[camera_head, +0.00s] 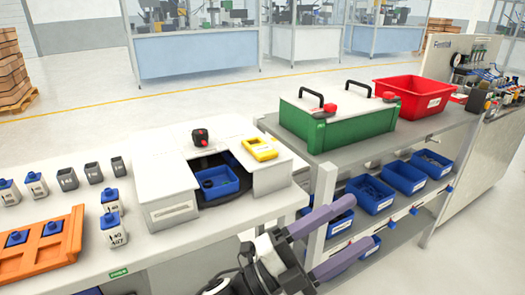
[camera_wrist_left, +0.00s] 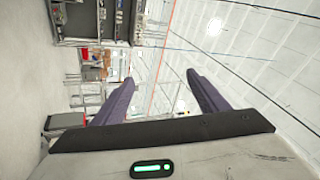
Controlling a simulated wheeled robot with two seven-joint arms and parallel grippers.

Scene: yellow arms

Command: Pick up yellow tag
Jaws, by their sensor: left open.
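The yellow tag (camera_head: 260,149) is a small yellow rectangular piece with a pale middle. It lies on the right part of the top of a white box-like station (camera_head: 168,183) on the white table. My left gripper (camera_head: 363,221) is open, with two purple fingers pointing right, in front of the table and shelf. It is apart from the tag, lower and to the right of it in the head view. The left wrist view shows the open fingers (camera_wrist_left: 164,97) with nothing between them; the tag is not in that view. My right gripper is not in view.
A blue bin (camera_head: 218,184) sits in the station's recess. An orange tray (camera_head: 40,249) and several grey and blue holders stand at left. A green case (camera_head: 330,122) and red bin (camera_head: 413,97) stand on the right bench. Blue bins (camera_head: 370,195) fill the shelf near my gripper.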

